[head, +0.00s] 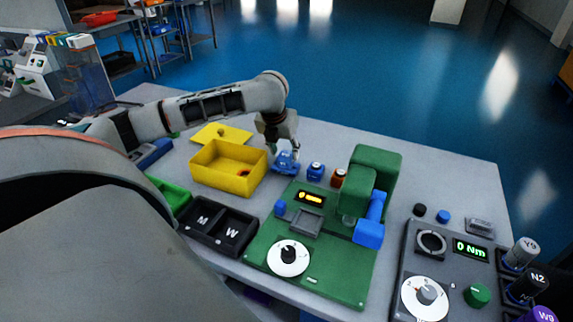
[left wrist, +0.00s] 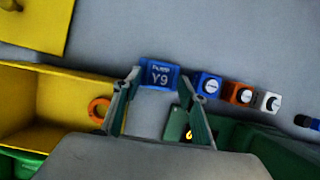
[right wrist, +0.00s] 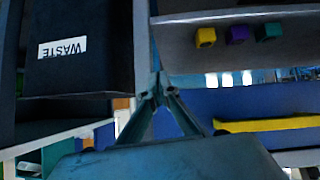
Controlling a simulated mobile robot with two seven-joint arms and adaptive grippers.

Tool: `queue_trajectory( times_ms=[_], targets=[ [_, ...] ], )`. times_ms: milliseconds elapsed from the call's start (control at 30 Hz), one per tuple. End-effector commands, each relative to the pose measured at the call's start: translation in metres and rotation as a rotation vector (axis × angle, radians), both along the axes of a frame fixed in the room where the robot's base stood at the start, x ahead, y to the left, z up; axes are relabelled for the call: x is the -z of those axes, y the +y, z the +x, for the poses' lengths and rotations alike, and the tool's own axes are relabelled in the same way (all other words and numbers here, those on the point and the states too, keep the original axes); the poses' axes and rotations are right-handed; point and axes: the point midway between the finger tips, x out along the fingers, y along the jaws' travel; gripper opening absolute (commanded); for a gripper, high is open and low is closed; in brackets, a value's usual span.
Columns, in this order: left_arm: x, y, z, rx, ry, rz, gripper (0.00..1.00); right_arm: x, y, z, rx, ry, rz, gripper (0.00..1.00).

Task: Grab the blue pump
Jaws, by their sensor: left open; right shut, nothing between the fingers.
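The blue pump (head: 285,165) sits on the grey table behind the green machine, to the right of the yellow bin. My right gripper (right wrist: 160,92) is shut and empty, away from the pump, and does not show in the head view.
A yellow bin (head: 215,180) holding an orange ring stands close left of the pump. A blue cube (head: 316,171) and an orange cube (head: 338,178) stand to its right. The green machine (head: 315,275) is in front. A black bin marked "WASTE" (right wrist: 70,75) is near my right gripper.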

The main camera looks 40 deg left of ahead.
Motion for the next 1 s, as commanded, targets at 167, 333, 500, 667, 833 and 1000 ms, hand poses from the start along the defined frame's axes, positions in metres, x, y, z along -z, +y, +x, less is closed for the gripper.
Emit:
queue_trajectory(
  times_ms=[167,333,500,667,833,1000],
  targets=[
    [0.030,0.004,0.008,-0.001,0.005,-0.001,0.42,0.010,0.000,-0.001,0.000,0.001,0.001,0.00],
    [0.037,0.005,0.012,0.000,0.002,-0.001,0.42,0.010,0.001,0.001,0.000,0.000,0.002,0.00],
    [0.036,0.005,0.012,0.000,0.001,0.000,0.36,0.008,0.001,0.002,0.000,-0.005,0.002,0.00],
    [0.035,0.005,0.012,0.000,0.001,0.000,0.00,0.008,0.001,0.002,0.000,-0.005,0.002,0.00],
    [0.035,0.006,0.012,0.000,-0.001,0.000,0.00,0.008,0.001,0.002,0.000,-0.005,0.002,0.00],
    [0.032,0.006,0.013,0.000,-0.002,0.001,0.00,0.009,0.000,0.001,0.000,-0.003,0.002,0.00]
  ],
)
